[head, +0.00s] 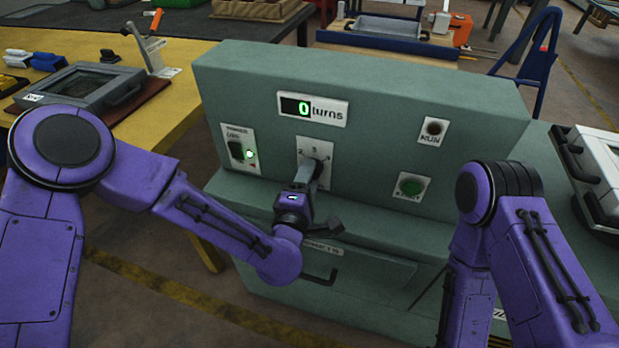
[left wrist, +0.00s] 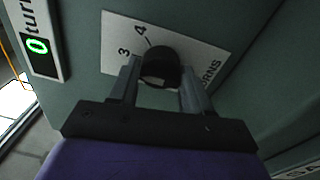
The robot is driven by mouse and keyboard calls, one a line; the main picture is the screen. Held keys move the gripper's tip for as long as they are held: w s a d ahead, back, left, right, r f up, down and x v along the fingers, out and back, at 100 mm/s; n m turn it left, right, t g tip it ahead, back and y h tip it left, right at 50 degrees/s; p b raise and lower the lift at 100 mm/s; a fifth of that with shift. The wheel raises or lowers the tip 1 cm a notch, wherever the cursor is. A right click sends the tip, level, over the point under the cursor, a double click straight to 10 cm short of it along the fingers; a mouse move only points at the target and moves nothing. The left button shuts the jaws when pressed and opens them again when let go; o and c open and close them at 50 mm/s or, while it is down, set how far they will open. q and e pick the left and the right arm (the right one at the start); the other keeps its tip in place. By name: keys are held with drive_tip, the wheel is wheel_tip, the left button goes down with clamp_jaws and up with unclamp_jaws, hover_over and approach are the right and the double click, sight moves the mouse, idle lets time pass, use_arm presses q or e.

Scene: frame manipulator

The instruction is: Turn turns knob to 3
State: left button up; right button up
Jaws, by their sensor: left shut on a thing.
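The dark round turns knob (left wrist: 158,66) sits on a white numbered plate (left wrist: 118,36) in the left wrist view; the digits 3 and 4 show beside it. In the head view the plate (head: 315,146) is on the green machine's front, and the knob is mostly hidden by my gripper. My left gripper (head: 312,174) is shut on the knob, with one finger on each side of it in the left wrist view (left wrist: 160,86). The turns display (head: 312,109) reads 0 in green. My right arm hangs at the right; its gripper is out of view.
A power switch (head: 237,150) with a lit green lamp is left of the plate. A green start button (head: 411,187) and a dark run lamp (head: 434,129) are to the right. A drawer handle (head: 320,278) projects below. A yellow table (head: 185,60) stands at the left.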

use_arm(q)
drive_tip(key=shift+s+f, duration=0.1)
drive_tip(key=shift+f, duration=0.1)
drive_tip(key=o, duration=1)
drive_tip(key=shift+r, duration=0.1)
drive_tip(key=b+v, duration=0.2)
drive_tip(key=v, duration=0.8)
drive_tip(key=shift+s, duration=0.3)
